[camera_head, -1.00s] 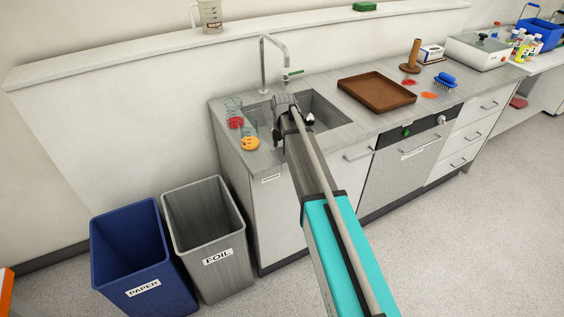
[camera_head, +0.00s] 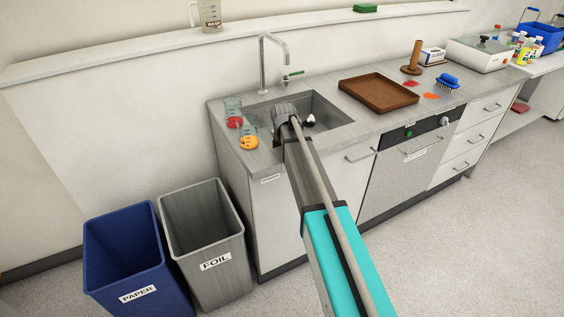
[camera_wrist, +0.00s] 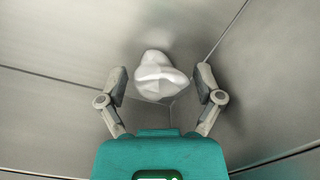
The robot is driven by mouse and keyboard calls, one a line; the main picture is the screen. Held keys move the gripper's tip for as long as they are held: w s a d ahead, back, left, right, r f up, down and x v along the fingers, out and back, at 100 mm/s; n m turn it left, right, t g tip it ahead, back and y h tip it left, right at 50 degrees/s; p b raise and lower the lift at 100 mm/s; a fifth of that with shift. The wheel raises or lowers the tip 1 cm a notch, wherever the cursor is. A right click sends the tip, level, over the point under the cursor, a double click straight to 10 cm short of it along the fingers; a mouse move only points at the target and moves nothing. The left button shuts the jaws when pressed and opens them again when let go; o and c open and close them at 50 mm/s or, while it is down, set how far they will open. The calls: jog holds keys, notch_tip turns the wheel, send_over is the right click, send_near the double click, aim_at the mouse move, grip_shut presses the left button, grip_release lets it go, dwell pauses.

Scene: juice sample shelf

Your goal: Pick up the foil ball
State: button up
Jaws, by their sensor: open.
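The foil ball (camera_wrist: 161,76) is a pale, crumpled lump in the grey metal sink (camera_head: 330,112). In the wrist view it lies ahead of my gripper (camera_wrist: 161,88), in the gap between the two open fingers, with a space on each side. I cannot tell how deep it sits between them. In the head view a small whitish lump (camera_head: 310,121) shows in the sink just right of my arm and looks like the same ball. My gripper's fingers are hidden there behind my wrist and arm.
Two glasses, one with red (camera_head: 234,122) and one with orange contents (camera_head: 249,142), stand left of the sink. A tap (camera_head: 264,62) rises behind it. A brown tray (camera_head: 378,94) lies to the right. A grey FOIL bin (camera_head: 205,240) and blue PAPER bin (camera_head: 125,245) stand front left.

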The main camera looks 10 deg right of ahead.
jog(key=c, duration=0.7)
jog(key=shift+r, duration=0.1)
notch_tip(320, 180, up, 18)
jog(key=p, duration=1.8)
dwell(0.4)
